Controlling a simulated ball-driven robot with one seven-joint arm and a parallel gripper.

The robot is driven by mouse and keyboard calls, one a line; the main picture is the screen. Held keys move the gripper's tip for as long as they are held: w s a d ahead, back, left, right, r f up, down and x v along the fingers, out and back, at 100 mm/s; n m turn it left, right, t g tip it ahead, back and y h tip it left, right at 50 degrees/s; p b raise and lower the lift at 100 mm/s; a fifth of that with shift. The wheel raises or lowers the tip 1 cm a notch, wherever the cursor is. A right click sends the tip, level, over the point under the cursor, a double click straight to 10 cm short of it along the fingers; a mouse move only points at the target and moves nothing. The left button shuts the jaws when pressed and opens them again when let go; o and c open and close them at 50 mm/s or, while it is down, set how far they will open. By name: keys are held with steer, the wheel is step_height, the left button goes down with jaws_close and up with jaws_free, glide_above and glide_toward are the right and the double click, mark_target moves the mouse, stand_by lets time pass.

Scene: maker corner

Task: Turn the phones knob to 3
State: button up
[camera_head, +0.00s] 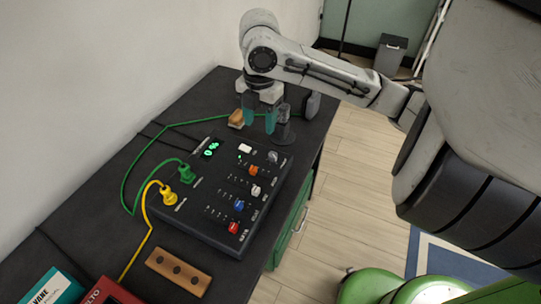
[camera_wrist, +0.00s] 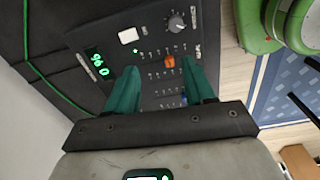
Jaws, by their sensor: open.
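The black control box (camera_head: 215,215) lies on the dark table in the head view and fills the middle of the wrist view (camera_wrist: 150,48). Its knobs are grey (camera_head: 272,157), orange (camera_head: 253,170), white (camera_head: 255,190), blue (camera_head: 238,205) and red (camera_head: 233,227). The labels are too small to read, so I cannot tell which knob is phones. My gripper (camera_head: 259,118) is open and empty above the box's far end. In the wrist view, the orange knob (camera_wrist: 169,62) shows between the teal fingertips. The larger grey knob (camera_wrist: 177,23) is beyond them.
A green plug (camera_head: 186,174) and a yellow plug (camera_head: 168,195) with cables sit on the box's left side. A dark stand (camera_head: 283,130) and a small brown block (camera_head: 236,118) are close to my gripper. A wooden block with holes (camera_head: 178,271) lies in front.

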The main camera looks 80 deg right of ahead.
mark_target(273, 155)
steer(key=shift+g, duration=0.4)
steer(key=s+f, duration=0.1)
steer(key=f, duration=0.3)
steer(key=s+f+b, duration=0.1)
steer(key=f, duration=0.3)
steer(key=s+f, duration=0.1)
steer(key=f, duration=0.2)
steer(key=shift+d+f, duration=0.35)
steer(key=shift+f, duration=0.05)
steer(key=shift+c, duration=0.5)
jaws_close()
